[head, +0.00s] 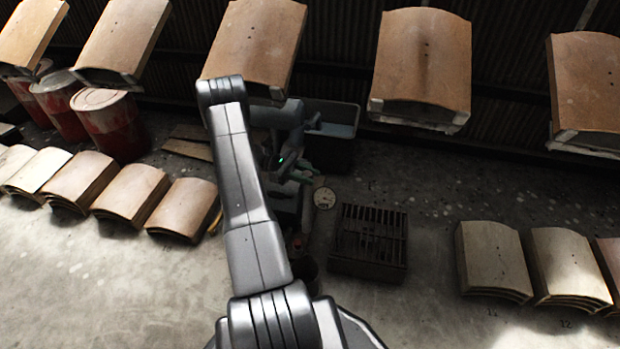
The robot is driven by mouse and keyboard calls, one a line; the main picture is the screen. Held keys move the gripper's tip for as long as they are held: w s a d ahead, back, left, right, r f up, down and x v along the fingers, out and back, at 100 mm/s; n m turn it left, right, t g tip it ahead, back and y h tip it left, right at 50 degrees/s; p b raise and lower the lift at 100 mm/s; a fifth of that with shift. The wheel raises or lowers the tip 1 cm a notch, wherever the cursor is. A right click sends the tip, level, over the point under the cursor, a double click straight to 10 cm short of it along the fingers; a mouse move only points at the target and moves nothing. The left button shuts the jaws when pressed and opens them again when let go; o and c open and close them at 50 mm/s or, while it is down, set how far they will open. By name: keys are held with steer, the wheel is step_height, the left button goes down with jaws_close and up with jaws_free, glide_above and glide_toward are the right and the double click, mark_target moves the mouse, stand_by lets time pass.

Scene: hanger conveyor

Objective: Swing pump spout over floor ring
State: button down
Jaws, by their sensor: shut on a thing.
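My gripper (290,171) is small and dark beyond my raised arm, low among the pump's parts. It is shut on what looks like the pump spout (304,172), a grey-green piece beside the jaws; the exact contact is too dark and small to see. The pump body (290,198) stands just below it in the picture, partly hidden by my arm. A round pale dial (324,198) sits to its right. A dark round rim (309,267) shows on the floor nearer me, half hidden by my arm; I cannot tell whether it is the floor ring.
A black slatted crate (369,243) stands right of the pump, and a dark bin (335,130) behind it. Curved tan panels (425,58) hang across the back. Panel stacks (490,258) stand on the floor at both sides. Red drums (109,124) are at left.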

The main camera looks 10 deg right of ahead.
steer(key=shift+w+a+m+g+y, duration=0.15)
steer(key=shift+a+m+g+y, duration=0.05)
steer(key=shift+m+g+y, duration=0.1)
stand_by(0.4)
steer(key=c, duration=1.1)
jaws_free()
steer(key=shift+r, duration=0.1)
step_height(320, 180, up, 10)
steer(key=p, duration=0.3)
steer(key=shift+p, duration=0.3)
steer(key=shift+f, duration=0.2)
